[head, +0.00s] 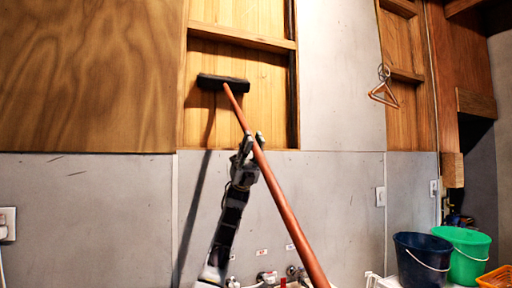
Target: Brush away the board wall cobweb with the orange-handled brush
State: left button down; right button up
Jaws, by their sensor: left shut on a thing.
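The brush has a long orange-brown handle (281,203) and a dark, wide head (222,83). My left gripper (252,142) is shut on the handle, a little above its middle. The handle slants from the lower right up to the head at the upper left. The head is in front of the pale wooden board wall (240,121); I cannot tell whether it touches the boards. I cannot make out a cobweb; the head may cover part of the wall there. My right gripper is out of view.
A brown wood panel (85,75) is at the left above grey wall panels (85,225). A hanger (384,92) hangs at the right. A dark blue bucket (422,262), a green bucket (464,255) and an orange basket (496,277) stand lower right. Taps (267,276) are at the bottom.

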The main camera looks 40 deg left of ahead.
pick_arm(q)
jog(key=shift+s+a+t, duration=0.25)
jog(key=shift+s+t, duration=0.05)
jog(key=shift+s, duration=0.15)
jog(key=shift+s+a+b, duration=0.3)
jog(key=shift+s+b, duration=0.15)
jog(key=shift+b, duration=0.05)
jog(key=shift+w+d, duration=0.1)
jog(key=shift+w+d+p, duration=0.45)
jog(key=shift+w+p, duration=0.05)
jog(key=shift+w, duration=0.3)
jog(key=shift+w+d+p, duration=0.3)
jog(key=shift+w, duration=0.25)
jog(key=shift+s+a, duration=0.1)
